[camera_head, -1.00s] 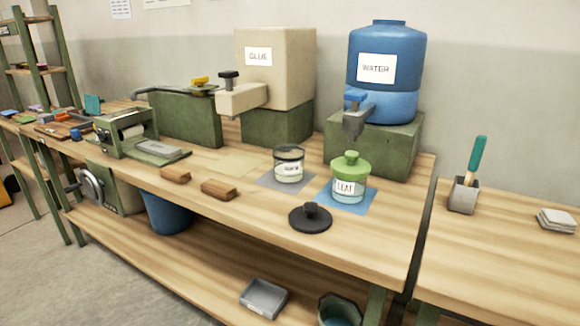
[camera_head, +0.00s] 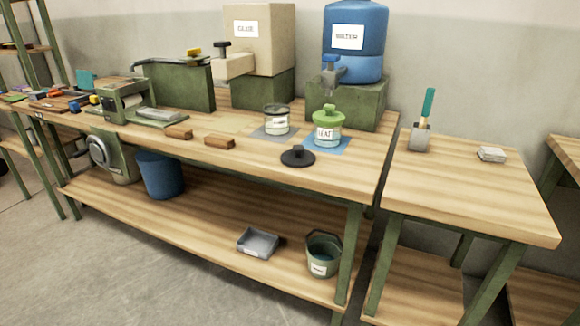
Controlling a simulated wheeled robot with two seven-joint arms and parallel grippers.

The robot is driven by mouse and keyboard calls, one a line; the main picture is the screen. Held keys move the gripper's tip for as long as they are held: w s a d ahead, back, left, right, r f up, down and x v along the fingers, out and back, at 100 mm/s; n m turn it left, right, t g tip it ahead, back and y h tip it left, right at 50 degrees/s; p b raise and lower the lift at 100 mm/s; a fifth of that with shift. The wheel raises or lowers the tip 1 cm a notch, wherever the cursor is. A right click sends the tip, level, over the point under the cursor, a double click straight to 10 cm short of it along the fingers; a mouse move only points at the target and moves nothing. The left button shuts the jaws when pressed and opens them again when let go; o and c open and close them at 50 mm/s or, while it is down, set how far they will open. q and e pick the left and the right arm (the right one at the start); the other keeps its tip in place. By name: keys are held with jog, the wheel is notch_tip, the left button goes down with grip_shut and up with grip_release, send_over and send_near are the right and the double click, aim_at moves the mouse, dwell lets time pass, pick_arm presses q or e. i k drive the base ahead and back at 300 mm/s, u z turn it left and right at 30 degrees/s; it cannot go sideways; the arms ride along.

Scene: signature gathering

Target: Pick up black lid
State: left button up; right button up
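The black lid (camera_head: 298,157) lies flat on the wooden workbench near its front edge, with its knob upward. Behind it to the right, a glass jar with a green lid (camera_head: 327,127) stands on a blue mat (camera_head: 343,146). Behind it to the left, an open-looking glass jar (camera_head: 276,120) without a visible lid stands on a grey mat (camera_head: 260,132). Neither of my grippers shows in the head view.
Wooden blocks (camera_head: 219,142) lie left of the lid. A glue dispenser (camera_head: 262,40) and a blue water tank (camera_head: 355,45) stand at the back. A lower side table (camera_head: 450,190) is on the right. Bare floor (camera_head: 130,270) lies in front.

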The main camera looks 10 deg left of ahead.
aim_at(298, 157)
jog(key=u, duration=0.5)
jog(key=i, duration=0.5)
jog(key=u, duration=0.35)
